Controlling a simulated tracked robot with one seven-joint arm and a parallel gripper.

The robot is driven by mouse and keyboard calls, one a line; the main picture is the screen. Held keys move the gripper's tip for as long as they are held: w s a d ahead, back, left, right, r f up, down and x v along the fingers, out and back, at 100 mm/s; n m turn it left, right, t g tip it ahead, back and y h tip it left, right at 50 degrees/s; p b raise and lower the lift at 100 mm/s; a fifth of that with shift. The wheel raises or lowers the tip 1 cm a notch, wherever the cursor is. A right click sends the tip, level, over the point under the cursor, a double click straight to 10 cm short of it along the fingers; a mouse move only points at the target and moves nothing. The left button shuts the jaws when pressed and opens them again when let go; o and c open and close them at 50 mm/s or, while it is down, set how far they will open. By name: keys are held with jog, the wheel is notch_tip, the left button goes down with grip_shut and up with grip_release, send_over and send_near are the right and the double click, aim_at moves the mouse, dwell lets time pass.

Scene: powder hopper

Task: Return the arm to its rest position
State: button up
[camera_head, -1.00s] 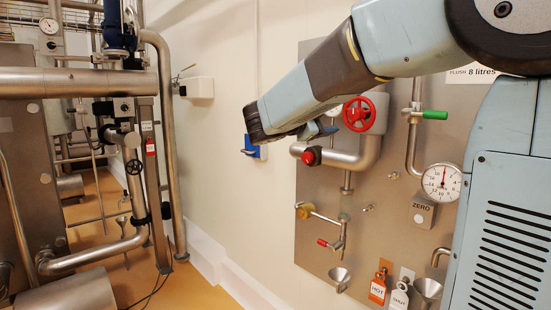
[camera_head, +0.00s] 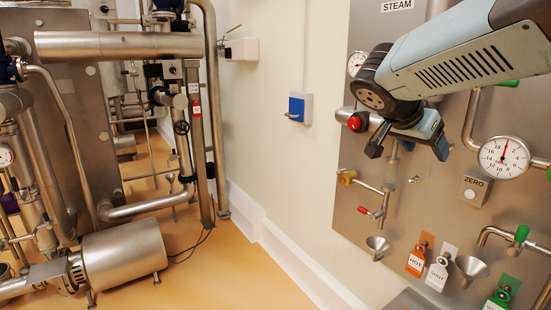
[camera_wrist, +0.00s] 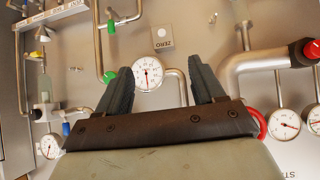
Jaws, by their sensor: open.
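My gripper (camera_head: 408,150) is in front of the steel wall panel (camera_head: 352,212) at the right of the head view. Its dark jaws point down and are apart, with nothing between them. In the wrist view my gripper (camera_wrist: 165,85) shows two separate dark fingers. The dial gauge (camera_wrist: 147,73) and the panel appear beyond them. My arm comes in from the upper right and hides part of the panel, including most of the red handwheel, whose rim shows in the wrist view (camera_wrist: 258,122).
On the panel are a white gauge (camera_head: 504,157), a ZERO plate (camera_head: 473,190), small funnels (camera_head: 377,246), an orange HOT tag (camera_head: 417,262) and a red-knobbed pipe (camera_head: 355,123). Steel pipework and a motor (camera_head: 124,254) stand at the left. The orange floor (camera_head: 235,275) between is open.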

jog(key=s+a+f+n+y, duration=0.7)
jog(key=s+f+n+y, duration=0.1)
jog(key=s+n, duration=0.3)
jog(key=shift+s+n+t+y, duration=0.3)
jog(key=shift+s+n+t, duration=0.1)
jog(key=shift+s, duration=0.1)
jog(key=shift+f, duration=0.1)
